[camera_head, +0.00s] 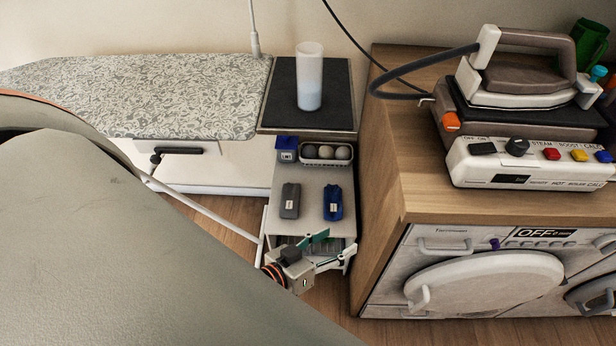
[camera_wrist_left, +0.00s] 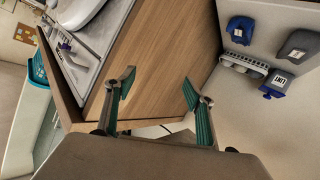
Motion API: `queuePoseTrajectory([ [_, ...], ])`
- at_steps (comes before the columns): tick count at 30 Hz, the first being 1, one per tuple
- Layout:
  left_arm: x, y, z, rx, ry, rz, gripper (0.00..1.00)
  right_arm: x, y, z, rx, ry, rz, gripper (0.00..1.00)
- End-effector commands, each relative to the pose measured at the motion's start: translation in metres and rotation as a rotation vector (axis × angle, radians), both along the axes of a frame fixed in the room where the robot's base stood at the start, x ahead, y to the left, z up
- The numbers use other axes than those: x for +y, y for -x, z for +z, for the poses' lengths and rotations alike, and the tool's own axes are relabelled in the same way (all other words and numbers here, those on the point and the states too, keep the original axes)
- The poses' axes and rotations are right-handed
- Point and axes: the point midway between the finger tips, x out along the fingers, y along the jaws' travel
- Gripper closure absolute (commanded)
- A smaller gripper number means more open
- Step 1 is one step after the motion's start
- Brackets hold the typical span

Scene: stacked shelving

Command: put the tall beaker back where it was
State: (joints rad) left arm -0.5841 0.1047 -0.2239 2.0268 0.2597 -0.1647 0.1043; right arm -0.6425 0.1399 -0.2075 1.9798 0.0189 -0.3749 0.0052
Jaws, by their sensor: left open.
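The tall beaker (camera_head: 309,76), translucent white, stands upright on the dark top board (camera_head: 284,121) of the narrow shelf unit in the head view. It is not seen in the left wrist view. My left gripper (camera_head: 324,250) is open and empty, low in front of the shelf unit and well below the beaker. Its two green-padded fingers show spread apart in the left wrist view (camera_wrist_left: 158,97), with nothing between them. My right gripper is not in view.
A lower shelf holds a grey packet (camera_head: 290,200), a blue packet (camera_head: 333,203), another blue packet (camera_head: 286,150) and a tray of balls (camera_head: 327,162). An ironing board (camera_head: 190,95) adjoins left; a wooden cabinet (camera_head: 400,150) with an iron (camera_head: 520,75) stands right.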

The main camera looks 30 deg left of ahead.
Motion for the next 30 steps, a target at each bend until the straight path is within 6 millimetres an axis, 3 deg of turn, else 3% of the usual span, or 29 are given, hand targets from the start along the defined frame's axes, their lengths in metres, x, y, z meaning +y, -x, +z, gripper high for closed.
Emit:
queuePoseTrajectory([
  [1, 0.007, 0.016, -0.028, 0.048, -0.137, -0.044, 0.46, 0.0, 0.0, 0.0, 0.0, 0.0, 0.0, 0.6],
  [3, 0.017, 0.034, -0.056, 0.101, -0.295, -0.098, 0.46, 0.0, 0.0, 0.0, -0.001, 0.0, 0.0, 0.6],
  [8, 0.034, 0.057, -0.087, 0.163, -0.482, -0.164, 0.46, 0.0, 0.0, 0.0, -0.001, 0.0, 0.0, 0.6],
  [17, 0.036, 0.059, -0.09, 0.169, -0.502, -0.17, 0.46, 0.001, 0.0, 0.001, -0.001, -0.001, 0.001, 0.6],
  [23, 0.033, 0.059, -0.077, 0.169, -0.488, -0.169, 0.46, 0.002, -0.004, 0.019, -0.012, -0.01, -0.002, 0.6],
  [30, 0.033, 0.061, -0.081, 0.172, -0.486, -0.169, 0.46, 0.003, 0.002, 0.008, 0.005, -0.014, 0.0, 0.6],
])
